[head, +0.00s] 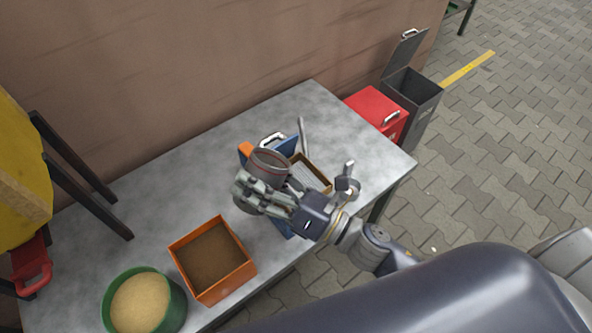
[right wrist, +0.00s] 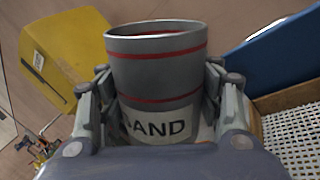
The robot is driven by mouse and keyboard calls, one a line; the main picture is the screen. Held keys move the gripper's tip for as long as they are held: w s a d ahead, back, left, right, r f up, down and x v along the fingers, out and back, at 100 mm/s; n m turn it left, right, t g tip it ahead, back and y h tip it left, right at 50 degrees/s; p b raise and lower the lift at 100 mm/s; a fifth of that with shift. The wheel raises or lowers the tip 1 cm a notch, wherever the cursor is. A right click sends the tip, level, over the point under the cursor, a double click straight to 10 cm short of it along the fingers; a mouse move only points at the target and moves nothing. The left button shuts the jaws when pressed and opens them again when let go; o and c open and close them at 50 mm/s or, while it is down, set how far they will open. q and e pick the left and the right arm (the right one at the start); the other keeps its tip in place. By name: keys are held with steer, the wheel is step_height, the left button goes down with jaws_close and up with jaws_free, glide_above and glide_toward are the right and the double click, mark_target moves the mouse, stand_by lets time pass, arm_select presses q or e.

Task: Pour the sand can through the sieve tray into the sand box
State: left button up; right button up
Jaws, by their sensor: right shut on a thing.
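The sand can (head: 268,162) is grey with red bands. In the right wrist view the can (right wrist: 155,70) shows a label reading "SAND" and an open rim on top; its contents are hidden. My right gripper (head: 262,190) is shut around the can's sides and holds it over the table, just left of the sieve tray. The sieve tray (head: 318,176), a brown frame with a pale mesh, shows at the right in the right wrist view (right wrist: 295,135). A blue box (head: 286,146), perhaps the sand box, is partly hidden behind the can and gripper. My left gripper is out of view.
An orange box (head: 248,266) with brown contents and a green tub (head: 172,312) of pale grains stand on the grey table (head: 130,235). A red box (head: 372,104) and an open dark bin (head: 425,100) stand past its right end. The table's back is mostly clear.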

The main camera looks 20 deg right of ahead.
steer(key=shift+d+r+m, duration=0.1)
steer(key=shift+r+m, duration=0.25)
steer(key=shift+m, duration=0.55)
stand_by(1.4)
steer(key=shift+f+m+t+b, duration=0.3)
steer(key=shift+m+t+b, duration=0.3)
steer(key=shift+m, duration=0.5)
stand_by(1.4)
steer(key=shift+r+m+h, duration=0.4)
steer(key=shift+r+m, duration=0.1)
steer(key=shift+m, duration=0.5)
stand_by(1.5)
steer(key=shift+f+m+t, duration=0.1)
steer(key=shift+m+t, duration=0.2)
stand_by(0.4)
